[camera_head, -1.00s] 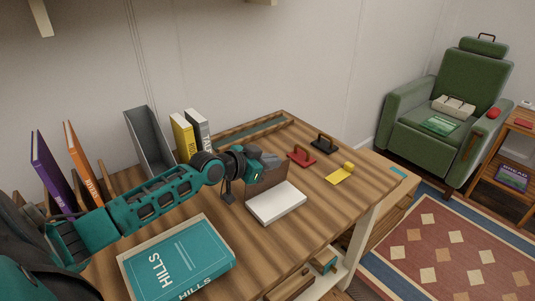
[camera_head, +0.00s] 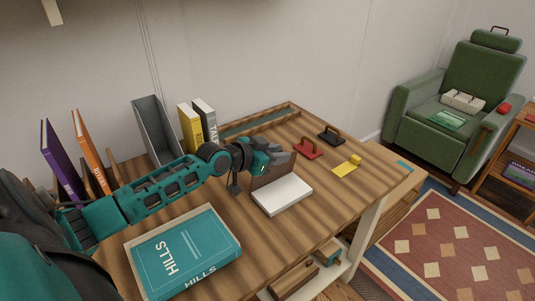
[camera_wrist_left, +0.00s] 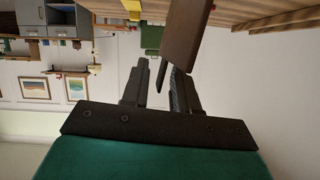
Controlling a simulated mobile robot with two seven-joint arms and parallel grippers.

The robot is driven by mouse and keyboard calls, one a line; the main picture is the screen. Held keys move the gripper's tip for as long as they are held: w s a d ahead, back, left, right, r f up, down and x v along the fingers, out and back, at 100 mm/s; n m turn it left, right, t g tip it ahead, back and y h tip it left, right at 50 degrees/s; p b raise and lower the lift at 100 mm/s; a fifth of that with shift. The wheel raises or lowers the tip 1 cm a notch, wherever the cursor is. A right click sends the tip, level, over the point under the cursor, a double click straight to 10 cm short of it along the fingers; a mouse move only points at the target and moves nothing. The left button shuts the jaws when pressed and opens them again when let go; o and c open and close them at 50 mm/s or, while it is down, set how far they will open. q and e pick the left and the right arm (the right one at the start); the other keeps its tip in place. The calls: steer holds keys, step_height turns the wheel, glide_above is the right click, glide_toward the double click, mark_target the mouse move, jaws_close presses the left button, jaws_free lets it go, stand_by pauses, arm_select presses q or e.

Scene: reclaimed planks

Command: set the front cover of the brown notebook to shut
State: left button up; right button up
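The brown notebook (camera_head: 284,196) lies on the plank desk with its white pages facing up. Its brown front cover (camera_head: 267,178) stands raised along the far left side of the pages. My left gripper (camera_head: 279,159) is at the top of the cover and partly hides it in the head view. In the left wrist view its fingers (camera_wrist_left: 160,88) are apart, and the brown cover (camera_wrist_left: 187,38) shows close by the right finger. I cannot tell whether they touch. My right gripper is in neither view.
A teal HILLS book (camera_head: 184,252) lies in front of my left arm. A red handled block (camera_head: 307,149), a black one (camera_head: 331,135) and a yellow piece (camera_head: 346,167) lie right of the notebook. A grey file holder (camera_head: 155,130) and upright books (camera_head: 190,127) stand behind.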

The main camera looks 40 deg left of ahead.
arm_select(q)
steer(key=p+v, duration=0.2)
steer(key=v, duration=1)
steer(key=shift+s, duration=0.35)
steer(key=shift+a+r, duration=0.1)
steer(key=shift+r, duration=0.05)
steer(key=shift+c, duration=0.2)
